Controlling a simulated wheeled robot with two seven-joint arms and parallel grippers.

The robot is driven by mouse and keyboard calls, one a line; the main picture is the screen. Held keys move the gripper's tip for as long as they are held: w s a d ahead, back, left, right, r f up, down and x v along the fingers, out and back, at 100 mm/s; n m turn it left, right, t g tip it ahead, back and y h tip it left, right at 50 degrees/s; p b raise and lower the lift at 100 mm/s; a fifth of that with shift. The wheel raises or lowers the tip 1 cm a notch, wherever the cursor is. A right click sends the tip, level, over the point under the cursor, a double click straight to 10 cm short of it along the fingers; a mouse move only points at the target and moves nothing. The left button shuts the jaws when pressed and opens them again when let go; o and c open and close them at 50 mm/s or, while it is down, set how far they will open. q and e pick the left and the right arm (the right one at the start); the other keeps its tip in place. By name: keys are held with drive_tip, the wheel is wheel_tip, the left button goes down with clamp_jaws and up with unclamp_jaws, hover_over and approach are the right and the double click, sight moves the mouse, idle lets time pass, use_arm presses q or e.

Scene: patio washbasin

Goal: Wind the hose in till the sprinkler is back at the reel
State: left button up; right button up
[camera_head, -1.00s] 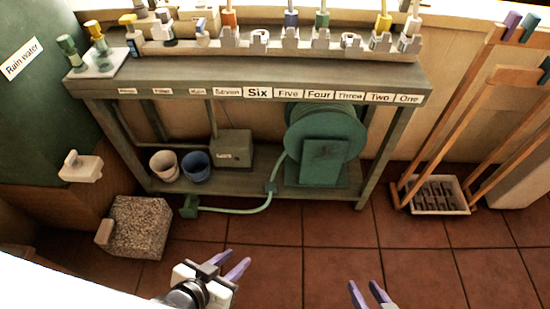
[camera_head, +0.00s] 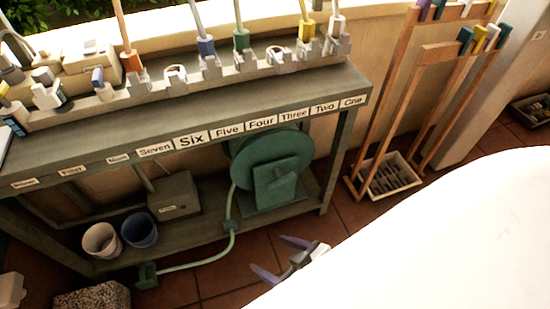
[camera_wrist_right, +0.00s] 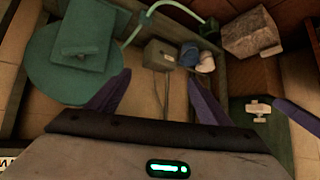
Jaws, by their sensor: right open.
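The green hose reel (camera_head: 272,160) stands on the bench's lower shelf at the right; in the right wrist view it (camera_wrist_right: 62,75) fills the upper left. A squarish green block (camera_head: 275,187) is on its front. The pale green hose (camera_head: 195,263) drops through a small green fitting (camera_head: 230,226) and runs left to the green sprinkler (camera_head: 147,275) on the floor. My right gripper (camera_head: 268,252) is open and empty, in front of and below the reel, apart from it. In the right wrist view, a purple finger (camera_wrist_right: 298,117), apparently my left gripper's, shows at the right edge.
Two pots, white (camera_head: 101,240) and blue (camera_head: 139,230), and a grey box (camera_head: 174,195) stand left of the reel. A speckled stone block (camera_head: 92,298) is at the lower left. A wooden rack (camera_head: 385,110) stands right of the bench (camera_head: 330,84). A large white shape covers the lower right.

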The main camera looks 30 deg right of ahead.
drive_tip(key=o, duration=0.6)
drive_tip(key=w+d+f+b, duration=0.1)
drive_tip(key=f+b, duration=0.1)
drive_tip(key=w+f+t+b, duration=0.1)
drive_tip(key=w+f+b, duration=0.1)
drive_tip(key=w+d+f+t+b, duration=0.1)
drive_tip(key=w+f+b, duration=0.1)
drive_tip(key=f, duration=0.1)
drive_tip(key=shift+w+d+h, duration=0.25)
drive_tip(key=shift+d+h, duration=0.05)
drive_tip(key=t+h+b, duration=0.6)
drive_tip(key=h+b, duration=0.1)
drive_tip(key=b, duration=0.9)
approach(284, 185)
drive_tip(key=shift+m, duration=0.3)
drive_tip(key=b+x, duration=0.3)
drive_tip(key=x, duration=0.5)
drive_tip(key=shift+a, duration=0.1)
drive_tip(key=shift+w+r+y, duration=0.1)
drive_tip(key=shift+w+y, duration=0.3)
drive_tip(key=shift+w, duration=0.2)
use_arm(q)
drive_tip(key=w+d+f+h, duration=0.2)
drive_tip(key=d+f+h, duration=0.2)
drive_tip(key=d+f, duration=0.4)
drive_tip(key=shift+w+m, duration=0.2)
drive_tip(key=shift+m, duration=0.2)
drive_tip(key=shift+f, duration=0.1)
use_arm(e)
drive_tip(key=c, duration=1.4)
